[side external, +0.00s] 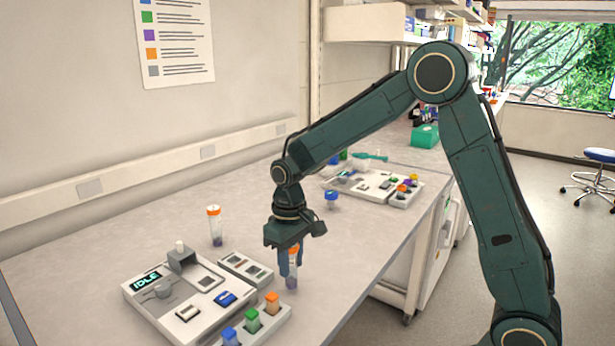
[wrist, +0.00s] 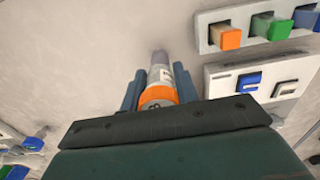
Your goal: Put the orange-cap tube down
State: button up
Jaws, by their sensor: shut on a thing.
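My gripper (side external: 290,262) is shut on an orange-cap tube (side external: 291,282), which hangs upright between the fingers over the bench. Whether the tube's bottom touches the bench I cannot tell. In the wrist view the tube (wrist: 161,72) shows its orange cap nearest the camera, between the two fingers of my gripper (wrist: 158,85). A second orange-cap tube (side external: 215,228) stands upright on the bench at the left, apart from my gripper.
A white device with an IDLE display (side external: 146,280) stands front left. Beside it is a rack (side external: 262,333) with blue, green and orange caps. A blue-cap item (side external: 331,199) stands behind my gripper, near a second white device (side external: 345,189). The bench (side external: 120,250) around the held tube is clear.

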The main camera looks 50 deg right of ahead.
jog(key=shift+d, duration=3.55)
jog(key=shift+a, duration=3.55)
jog(key=shift+w+d+r+n, duration=0.2)
jog(key=shift+d+r+n, duration=0.15)
jog(key=shift+d, duration=0.3)
jog(key=s+d+r+n, duration=0.2)
jog(key=d+r+n, duration=0.4)
jog(key=d+r, duration=0.3)
jog(key=s+d+r+n, duration=0.3)
jog(key=d+r+n, duration=0.4)
jog(key=d, duration=1)
notch_tip(320, 180, up, 2)
jog(key=shift+d+r, duration=0.1)
jog(key=shift+d, duration=0.3)
